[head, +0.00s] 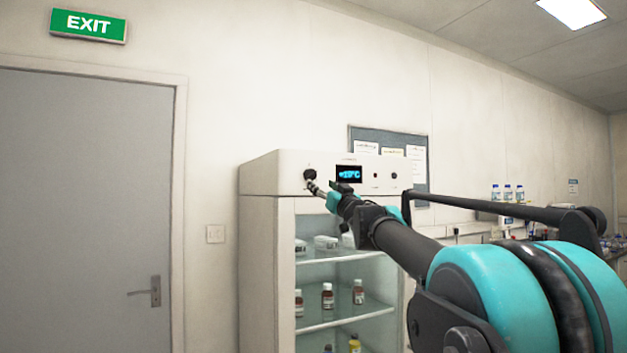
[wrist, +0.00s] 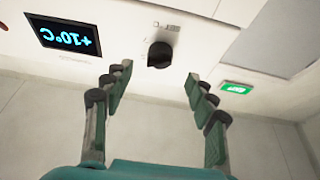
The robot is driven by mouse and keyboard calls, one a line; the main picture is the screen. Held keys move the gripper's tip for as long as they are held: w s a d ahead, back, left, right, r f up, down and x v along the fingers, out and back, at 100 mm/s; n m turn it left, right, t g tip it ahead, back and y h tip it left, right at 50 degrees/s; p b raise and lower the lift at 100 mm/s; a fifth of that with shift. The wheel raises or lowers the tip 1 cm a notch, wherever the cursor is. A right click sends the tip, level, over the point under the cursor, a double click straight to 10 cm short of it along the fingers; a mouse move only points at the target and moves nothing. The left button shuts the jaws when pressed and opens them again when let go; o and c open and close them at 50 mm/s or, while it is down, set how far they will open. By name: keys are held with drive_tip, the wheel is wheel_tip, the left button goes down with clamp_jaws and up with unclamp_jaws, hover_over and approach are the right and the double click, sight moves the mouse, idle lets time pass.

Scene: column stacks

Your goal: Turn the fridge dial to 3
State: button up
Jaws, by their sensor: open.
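The fridge (head: 270,178) is a tall white cabinet with a glass front in the head view. Its dial (head: 310,174) is a black round knob at the left of the top panel; it also shows in the wrist view (wrist: 159,55), which is turned nearly upside down. The dial's markings are too small to read. A display (head: 349,174) beside the dial glows blue and reads about +10°C in the wrist view (wrist: 66,38). My gripper (wrist: 158,88) is open and empty, its fingers spread to either side of the dial's line and a little short of it.
Bottles (head: 327,296) and tubs stand on the fridge shelves. A grey door (head: 85,210) is at the left and a notice board (head: 416,150) hangs behind the fridge. A bench with bottles (head: 507,192) is at the right.

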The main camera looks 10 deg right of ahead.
sight(313, 176)
drive_tip(key=x, duration=0.7)
drive_tip(key=c, duration=1.2)
drive_tip(key=shift+o, duration=0.2)
drive_tip(key=shift+d+n, duration=0.1)
drive_tip(key=shift+n, duration=0.4)
drive_tip(key=n+g+y, duration=0.1)
drive_tip(key=n, duration=0.1)
drive_tip(key=n+y, duration=0.1)
drive_tip(key=n, duration=0.2)
drive_tip(key=n+g+y, duration=0.1)
drive_tip(key=n, duration=0.2)
drive_tip(key=shift+w+d+g+y, duration=0.15)
drive_tip(key=shift+d+g+y, duration=0.15)
drive_tip(key=shift+y, duration=0.1)
drive_tip(key=n+g, duration=0.1)
drive_tip(key=n, duration=0.1)
drive_tip(key=n+g+y, duration=0.1)
drive_tip(key=n, duration=0.4)
drive_tip(key=shift+d+r+g+y, duration=0.1)
drive_tip(key=shift+r+g+y, duration=0.2)
drive_tip(key=shift+g, duration=0.1)
drive_tip(key=shift+n, duration=0.3)
